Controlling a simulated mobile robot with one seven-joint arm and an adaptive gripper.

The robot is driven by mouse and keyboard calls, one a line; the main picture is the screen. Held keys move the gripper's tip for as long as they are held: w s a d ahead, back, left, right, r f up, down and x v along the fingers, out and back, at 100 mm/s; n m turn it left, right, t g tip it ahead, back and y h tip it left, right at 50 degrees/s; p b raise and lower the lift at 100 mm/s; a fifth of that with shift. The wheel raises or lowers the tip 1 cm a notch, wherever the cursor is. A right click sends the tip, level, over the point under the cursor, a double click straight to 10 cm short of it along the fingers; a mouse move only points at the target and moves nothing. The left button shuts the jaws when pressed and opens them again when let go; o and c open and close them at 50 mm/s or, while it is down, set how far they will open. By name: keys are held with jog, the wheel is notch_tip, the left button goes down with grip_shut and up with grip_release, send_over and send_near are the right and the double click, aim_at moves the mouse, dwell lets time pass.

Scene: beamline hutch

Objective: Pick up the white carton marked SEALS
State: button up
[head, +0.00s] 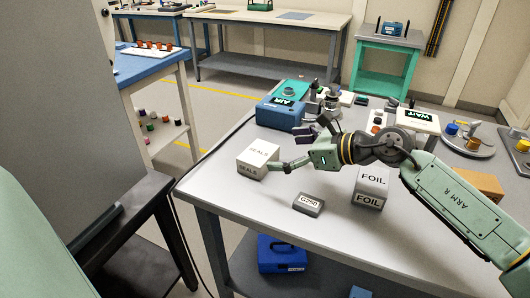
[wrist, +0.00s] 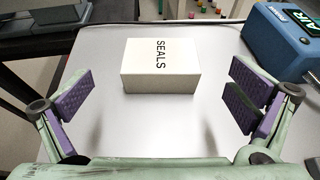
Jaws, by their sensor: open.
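The white carton marked SEALS (head: 258,160) stands on the grey table near its left edge in the head view. In the wrist view the carton (wrist: 160,66) sits upright just ahead of my gripper, between the lines of the two fingers. My gripper (wrist: 160,102) is open and empty, with purple finger pads to the left and right. In the head view my gripper (head: 286,148) is close beside the carton on its right. Whether a finger touches the carton cannot be told there.
A blue AIR box (head: 280,114) stands behind the carton. A small grey G250 block (head: 308,202) and a grey FOIL box (head: 371,186) stand to the right. Bare table top (head: 240,205) lies in front of the carton. A cable runs along the table's left edge.

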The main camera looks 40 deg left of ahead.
aim_at(258, 152)
jog(key=p+x, duration=0.1)
jog(key=x, duration=0.3)
jog(key=shift+s+a+p, duration=0.15)
jog(key=shift+a+p, duration=0.2)
jog(key=shift+a, duration=0.1)
jog(key=p+x, duration=0.1)
jog(key=x, duration=0.3)
jog(key=shift+f+p, duration=0.35)
jog(key=shift+p, duration=0.05)
jog(key=c, duration=1.1)
